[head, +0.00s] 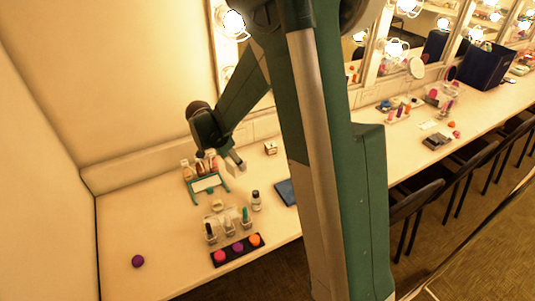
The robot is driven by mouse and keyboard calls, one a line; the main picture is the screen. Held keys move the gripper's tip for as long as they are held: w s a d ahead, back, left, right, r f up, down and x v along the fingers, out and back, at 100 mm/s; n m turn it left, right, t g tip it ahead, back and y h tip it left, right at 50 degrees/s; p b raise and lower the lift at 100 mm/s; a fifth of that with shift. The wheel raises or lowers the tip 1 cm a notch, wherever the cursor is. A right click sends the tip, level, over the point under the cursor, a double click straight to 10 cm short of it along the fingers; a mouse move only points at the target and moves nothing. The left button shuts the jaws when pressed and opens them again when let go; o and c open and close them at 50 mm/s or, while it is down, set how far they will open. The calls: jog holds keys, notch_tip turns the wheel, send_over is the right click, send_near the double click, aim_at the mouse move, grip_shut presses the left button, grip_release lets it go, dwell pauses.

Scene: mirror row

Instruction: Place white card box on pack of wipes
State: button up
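A small white box (270,147), which looks like the white card box, stands on the counter near the back wall, right of my gripper. I cannot identify the pack of wipes with certainty. A flat blue item (286,191) lies near the counter's front edge, partly hidden behind my arm.
A teal-framed holder (207,184) with bottles behind it stands left of my gripper. In front are a clear rack of bottles (228,226), a dark tray of colored discs (221,258) and a dark bottle (256,201). A purple ball (138,261) lies left. The left counter is mostly clear.

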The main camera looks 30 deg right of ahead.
jog(key=s+d+r+n+p, duration=0.1)
jog(key=d+r+p, duration=0.1)
jog(key=d, duration=2.1)
jog(key=d+r+p, duration=0.1)
jog(key=d+r, duration=0.1)
jog(key=d, duration=2)
jog(key=s+d, duration=0.3)
jog(key=d, duration=0.4)
jog(key=s+d+r+p, duration=0.1)
jog(key=s+d, duration=0.3)
jog(key=d, duration=0.4)
jog(key=shift+d+n+t, duration=0.2)
jog(key=shift+n+t, duration=0.1)
jog(key=shift+n, duration=0.1)
notch_tip(320, 180, down, 6)
jog(key=shift+f, duration=0.25)
jog(key=shift+f+b, duration=0.4)
jog(key=shift+f, duration=1.3)
